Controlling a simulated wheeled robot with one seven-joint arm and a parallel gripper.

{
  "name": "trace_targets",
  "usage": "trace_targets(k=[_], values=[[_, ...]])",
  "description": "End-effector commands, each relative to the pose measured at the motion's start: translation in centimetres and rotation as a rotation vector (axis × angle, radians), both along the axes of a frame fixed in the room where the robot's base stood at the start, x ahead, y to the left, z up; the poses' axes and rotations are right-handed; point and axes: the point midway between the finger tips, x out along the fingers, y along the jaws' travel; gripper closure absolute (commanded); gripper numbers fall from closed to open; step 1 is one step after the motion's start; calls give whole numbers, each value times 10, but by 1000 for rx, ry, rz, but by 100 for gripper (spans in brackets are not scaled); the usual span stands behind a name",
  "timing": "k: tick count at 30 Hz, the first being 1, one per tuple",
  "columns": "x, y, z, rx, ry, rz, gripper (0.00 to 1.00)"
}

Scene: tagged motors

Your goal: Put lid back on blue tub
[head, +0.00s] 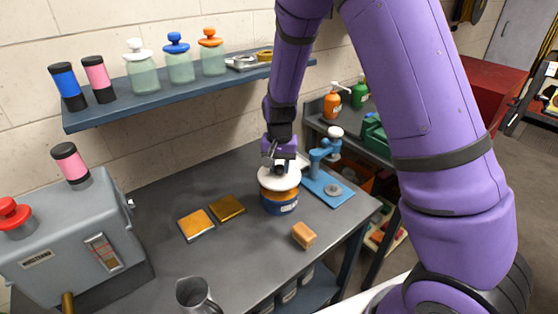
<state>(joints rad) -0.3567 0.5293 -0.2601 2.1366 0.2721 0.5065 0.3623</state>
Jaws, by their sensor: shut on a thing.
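The blue tub (280,206) stands upright on the grey workbench, with an orange band around its upper part and a pale label low on its front. A round white lid (267,180) is over the top of the tub, held from above by my gripper (280,168). My gripper is shut on the lid's middle and points down. The lid looks roughly level and centred over the tub. I cannot tell whether it rests on the rim or is slightly above it.
A blue stand (327,186) is close right of the tub. A tan block (303,235) lies in front; two gold squares (212,216) lie left. A metal jug (195,295) and grey machine (75,240) stand nearer. A shelf (150,103) with jars runs behind.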

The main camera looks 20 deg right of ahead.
Motion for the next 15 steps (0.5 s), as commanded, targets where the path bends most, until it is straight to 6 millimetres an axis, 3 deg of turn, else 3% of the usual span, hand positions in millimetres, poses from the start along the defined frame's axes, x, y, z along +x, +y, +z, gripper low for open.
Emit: trace_targets(k=[15], values=[[0,0,-36,-1,0,0,91]])
